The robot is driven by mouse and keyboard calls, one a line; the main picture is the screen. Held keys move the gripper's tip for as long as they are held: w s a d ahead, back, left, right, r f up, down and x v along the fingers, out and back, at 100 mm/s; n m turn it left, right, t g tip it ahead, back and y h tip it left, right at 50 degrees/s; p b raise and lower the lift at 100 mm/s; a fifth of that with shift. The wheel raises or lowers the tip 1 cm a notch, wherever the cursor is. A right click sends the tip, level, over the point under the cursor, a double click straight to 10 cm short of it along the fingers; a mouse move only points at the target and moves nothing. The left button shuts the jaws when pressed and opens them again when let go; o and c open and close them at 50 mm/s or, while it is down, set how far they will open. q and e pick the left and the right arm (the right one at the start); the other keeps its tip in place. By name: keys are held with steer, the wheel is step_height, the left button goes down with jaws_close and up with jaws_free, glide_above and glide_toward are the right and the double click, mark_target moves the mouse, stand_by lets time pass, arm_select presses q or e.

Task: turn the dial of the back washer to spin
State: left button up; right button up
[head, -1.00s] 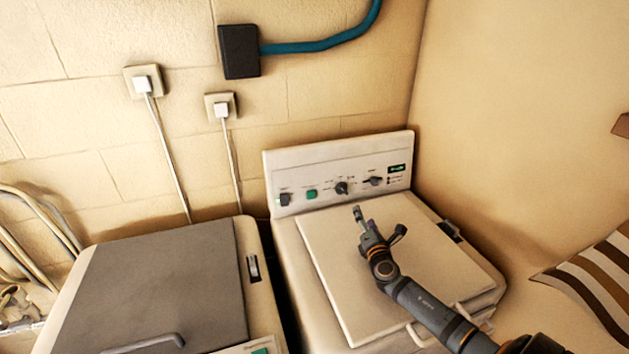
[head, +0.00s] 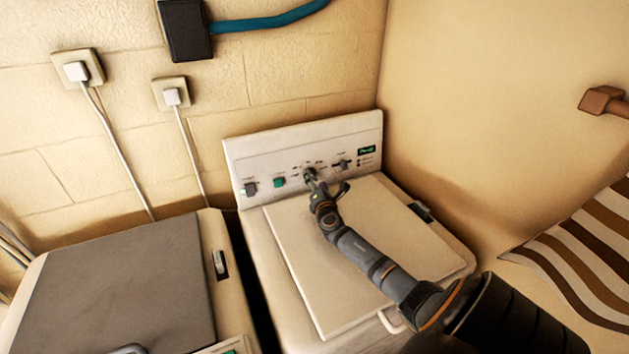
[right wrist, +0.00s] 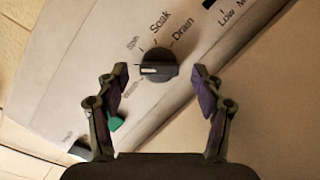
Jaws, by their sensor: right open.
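The back washer (head: 408,240) stands against the wall, with its white control panel (head: 240,155) upright at the rear. Its black dial (right wrist: 158,66) shows clearly in the right wrist view, with Spin, Soak and Drain printed around it and a fainter word at lower left. The dial's white mark points left, between Spin and that lower word. My right gripper (head: 311,182) is in front of the dial and partly hides it in the head view. In the right wrist view its open fingers (right wrist: 161,76) stand either side of the dial, with visible gaps. My left gripper is out of view.
Another knob (head: 343,165) is to the right on the panel; a green button (head: 279,182) and a dark knob (head: 250,188) are to the left. The front washer (head: 110,285) stands at left. A striped cloth (head: 580,255) lies at right.

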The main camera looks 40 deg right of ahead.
steer(key=shift+w+d, duration=0.3)
steer(key=shift+w, duration=0.2)
steer(key=c, duration=1.1)
steer(key=shift+c, duration=0.3)
steer(key=shift+r, duration=0.1)
steer(key=m+g+p, duration=0.1)
steer(key=m, duration=0.3)
steer(key=shift+m, duration=0.4)
steer(key=shift+m+g+p, duration=0.65)
steer(key=shift+m+g, duration=0.05)
steer(key=shift+m, duration=1)
